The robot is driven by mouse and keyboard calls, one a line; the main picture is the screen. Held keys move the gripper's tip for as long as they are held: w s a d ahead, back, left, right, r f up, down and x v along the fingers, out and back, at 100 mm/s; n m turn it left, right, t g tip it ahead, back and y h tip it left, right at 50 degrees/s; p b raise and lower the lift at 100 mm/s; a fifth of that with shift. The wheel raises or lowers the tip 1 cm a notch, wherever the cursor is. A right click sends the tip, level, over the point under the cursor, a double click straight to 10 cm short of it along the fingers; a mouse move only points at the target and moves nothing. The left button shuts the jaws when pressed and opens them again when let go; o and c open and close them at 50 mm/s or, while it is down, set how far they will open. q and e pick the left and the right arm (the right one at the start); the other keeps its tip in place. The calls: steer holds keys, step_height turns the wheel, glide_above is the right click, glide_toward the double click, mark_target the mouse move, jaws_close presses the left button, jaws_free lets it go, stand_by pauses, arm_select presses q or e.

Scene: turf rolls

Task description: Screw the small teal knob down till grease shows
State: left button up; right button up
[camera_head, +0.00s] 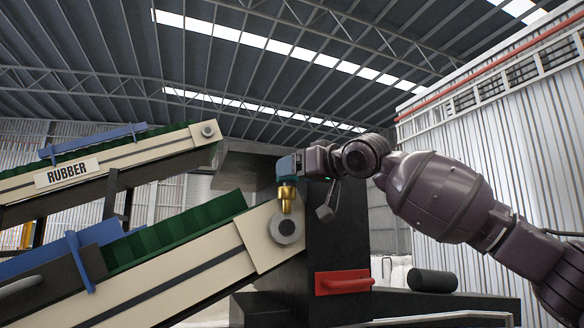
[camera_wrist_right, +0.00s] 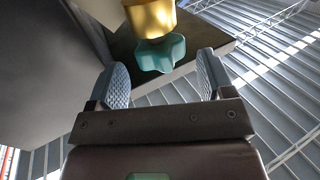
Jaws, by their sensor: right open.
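The small teal knob (camera_wrist_right: 161,53) has a lobed rim and sits on the end of a brass grease cup (camera_wrist_right: 150,17) in the right wrist view. My right gripper (camera_wrist_right: 163,68) is open, with one finger on each side of the knob and a gap to both. In the head view the brass cup (camera_head: 287,198) stands above the round end hub of the lower conveyor. My right gripper (camera_head: 288,166) is just above the cup there, and I cannot tell finger from knob. No grease is visible. My left gripper is not in view.
A dark post (camera_head: 335,235) with a red handle (camera_head: 344,282) stands right beside the cup. The lower conveyor (camera_head: 180,283) slopes down left. The upper conveyor, with a RUBBER sign (camera_head: 67,173), lies behind. A black roll (camera_head: 432,280) lies at right.

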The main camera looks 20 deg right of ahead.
steer(key=shift+x, duration=0.9)
steer(key=c, duration=0.9)
steer(key=shift+a, duration=0.1)
